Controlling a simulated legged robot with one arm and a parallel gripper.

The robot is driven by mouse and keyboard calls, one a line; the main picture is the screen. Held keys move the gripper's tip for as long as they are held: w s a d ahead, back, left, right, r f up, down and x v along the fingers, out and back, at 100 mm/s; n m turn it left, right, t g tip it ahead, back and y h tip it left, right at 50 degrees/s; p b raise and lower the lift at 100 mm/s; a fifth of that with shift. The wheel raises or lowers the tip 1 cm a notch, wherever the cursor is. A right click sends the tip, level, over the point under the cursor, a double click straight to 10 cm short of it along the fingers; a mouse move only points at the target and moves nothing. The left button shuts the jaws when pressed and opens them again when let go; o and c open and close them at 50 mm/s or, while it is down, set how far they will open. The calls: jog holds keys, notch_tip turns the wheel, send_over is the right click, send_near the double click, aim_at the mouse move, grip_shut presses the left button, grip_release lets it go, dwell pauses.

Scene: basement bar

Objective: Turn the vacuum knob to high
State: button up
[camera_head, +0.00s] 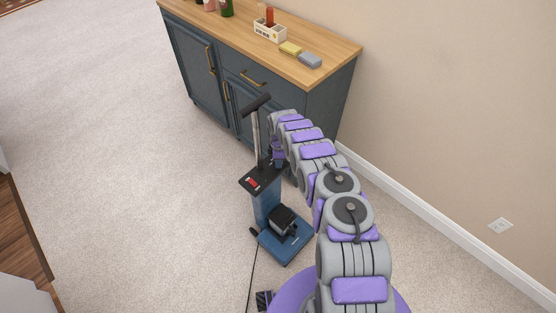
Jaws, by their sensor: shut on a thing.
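A blue upright vacuum (267,207) with a black top panel stands on the carpet in front of the cabinet. A black-topped handle (255,122) rises from it on a grey pole. A red switch (253,184) shows on the near-left part of the panel. My gripper (268,163) reaches down at the far-right end of the panel, close beside the pole. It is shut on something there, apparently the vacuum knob. The knob itself is hidden by the gripper, so its setting cannot be read.
A dark blue cabinet (233,83) with a wooden top stands behind the vacuum. A white caddy (270,31), a yellow sponge (290,48) and a grey sponge (310,60) are on it. A wall is at right. A black cord (251,278) runs toward me. Carpet at left is clear.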

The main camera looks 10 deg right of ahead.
dwell(0.3)
jog(key=o, duration=1)
jog(key=shift+o, duration=0.2)
jog(key=shift+r, duration=0.1)
notch_tip(320, 180, up, 7)
jog(key=shift+r+p, duration=0.15)
jog(key=shift+p, duration=0.7)
